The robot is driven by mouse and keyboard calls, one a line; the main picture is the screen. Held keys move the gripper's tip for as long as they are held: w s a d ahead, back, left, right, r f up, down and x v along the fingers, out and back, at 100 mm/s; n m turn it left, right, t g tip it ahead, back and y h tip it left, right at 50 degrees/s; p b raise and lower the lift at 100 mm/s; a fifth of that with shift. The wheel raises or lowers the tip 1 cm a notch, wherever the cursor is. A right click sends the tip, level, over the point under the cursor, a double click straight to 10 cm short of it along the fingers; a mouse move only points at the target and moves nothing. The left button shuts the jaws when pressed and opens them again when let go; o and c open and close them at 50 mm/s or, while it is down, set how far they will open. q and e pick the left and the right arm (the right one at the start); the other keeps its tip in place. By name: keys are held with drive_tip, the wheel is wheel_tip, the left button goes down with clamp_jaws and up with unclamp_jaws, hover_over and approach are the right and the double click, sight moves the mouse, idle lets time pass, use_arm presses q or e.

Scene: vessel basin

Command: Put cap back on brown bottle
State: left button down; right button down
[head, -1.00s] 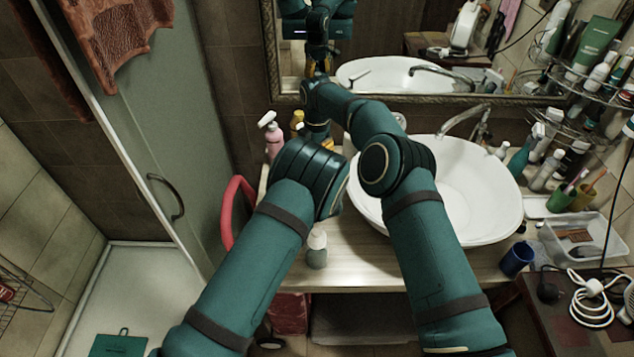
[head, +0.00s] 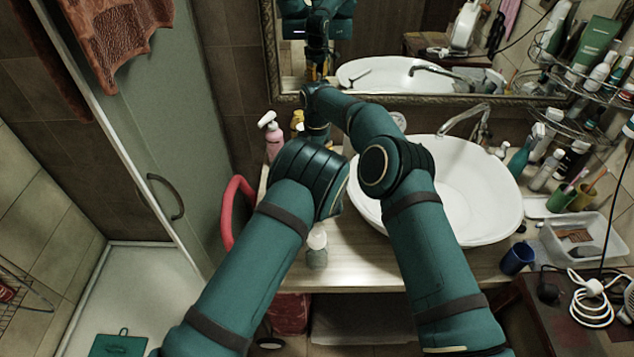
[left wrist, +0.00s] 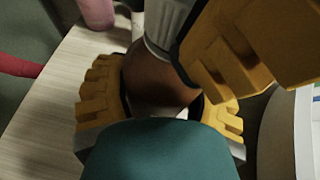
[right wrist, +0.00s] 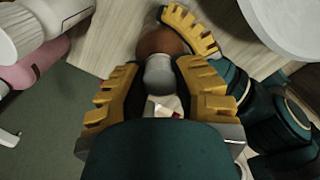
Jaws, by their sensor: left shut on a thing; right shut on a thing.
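The brown bottle (left wrist: 155,85) stands between the yellow fingers of my left gripper (left wrist: 158,88), which is shut on it. The bottle also shows beyond the cap in the right wrist view (right wrist: 160,38), beside one yellow finger of the left gripper. My right gripper (right wrist: 158,72) is shut on a pale grey cap (right wrist: 159,76). The cap lines up with the bottle's top in the right wrist view. I cannot tell whether it is seated or just above. In the head view my arms hide the bottle, the cap and both grippers directly.
A white basin (head: 485,215) is right of my arms. A pink pump bottle (head: 273,140) stands at the counter's back left. A small bottle (head: 317,250) stands near the front edge. A red curved bar (head: 229,210) borders the counter's left side.

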drive_tip(key=m, duration=0.3)
drive_tip(key=c, duration=0.9)
unclamp_jaws()
drive_tip(key=shift+o, duration=0.2)
drive_tip(key=shift+r, duration=2.25)
